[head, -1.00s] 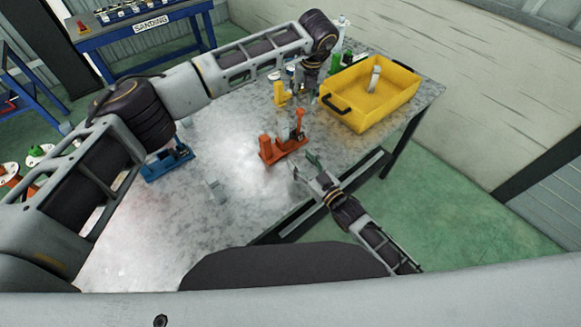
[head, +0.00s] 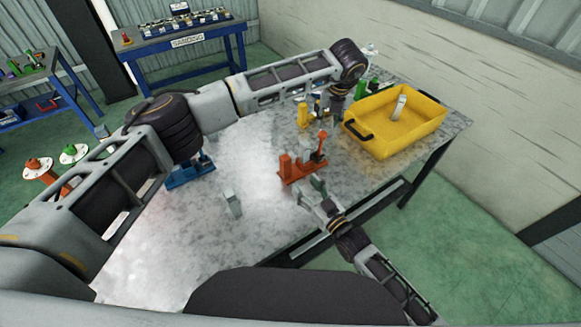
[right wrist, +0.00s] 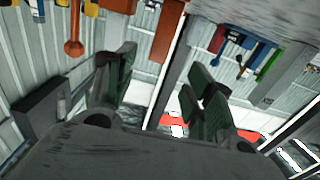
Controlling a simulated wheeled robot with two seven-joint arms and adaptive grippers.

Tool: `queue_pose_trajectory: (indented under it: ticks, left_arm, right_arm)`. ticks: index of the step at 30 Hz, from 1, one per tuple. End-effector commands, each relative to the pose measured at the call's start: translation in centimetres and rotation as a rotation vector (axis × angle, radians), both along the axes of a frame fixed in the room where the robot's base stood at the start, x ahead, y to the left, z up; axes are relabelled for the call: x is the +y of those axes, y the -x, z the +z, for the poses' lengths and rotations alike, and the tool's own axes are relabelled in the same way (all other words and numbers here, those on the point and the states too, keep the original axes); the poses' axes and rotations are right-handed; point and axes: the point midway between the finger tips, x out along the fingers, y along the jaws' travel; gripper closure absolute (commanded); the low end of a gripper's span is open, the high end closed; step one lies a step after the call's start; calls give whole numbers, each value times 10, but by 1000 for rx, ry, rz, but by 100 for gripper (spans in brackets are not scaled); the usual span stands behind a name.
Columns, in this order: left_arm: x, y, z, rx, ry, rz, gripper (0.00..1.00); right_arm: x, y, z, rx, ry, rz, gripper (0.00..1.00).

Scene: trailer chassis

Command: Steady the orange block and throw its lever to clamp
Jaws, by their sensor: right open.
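The orange block (head: 298,169) stands upright on the metal table, with an upright lever (head: 322,146) at its right end. My left gripper (head: 327,118) hangs from above, just over the lever; its fingers are too small to read, and I cannot tell whether it touches. My right gripper (head: 316,192) is open at the near side of the block, close to its base. In the right wrist view, my right gripper's green-padded fingers (right wrist: 165,85) are spread with nothing between them; an orange part (right wrist: 168,32) shows beyond.
A yellow bin (head: 395,135) with a grey part inside stands at the right. A yellow block (head: 303,115) and green items (head: 362,89) stand behind. A blue block (head: 190,173) and a small grey piece (head: 232,202) are on the left. The table's near left is clear.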

Motion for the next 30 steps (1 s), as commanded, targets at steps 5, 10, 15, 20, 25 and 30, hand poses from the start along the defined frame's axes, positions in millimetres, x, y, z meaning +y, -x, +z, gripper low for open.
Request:
queue_pose_trajectory:
  ticks: [5, 10, 15, 20, 25, 30]
  left_arm:
    - [0, 0, 0, 0, 0, 0, 64]
    - [0, 0, 0, 0, 0, 0, 64]
    - [0, 0, 0, 0, 0, 0, 64]
    - [0, 0, 0, 0, 0, 0, 64]
    - [0, 0, 0, 0, 0, 0, 64]
    - [0, 0, 0, 0, 0, 0, 64]
  right_arm:
    - [8, -12, 1, -1, 0, -1, 46]
    - [17, -25, 1, -1, -1, -1, 46]
    - [27, -37, 1, -2, -1, 0, 46]
    - [35, -50, 0, -1, -1, -1, 46]
    - [45, -63, 0, 0, 0, 0, 46]
    - [54, -77, 1, -1, -1, 0, 46]
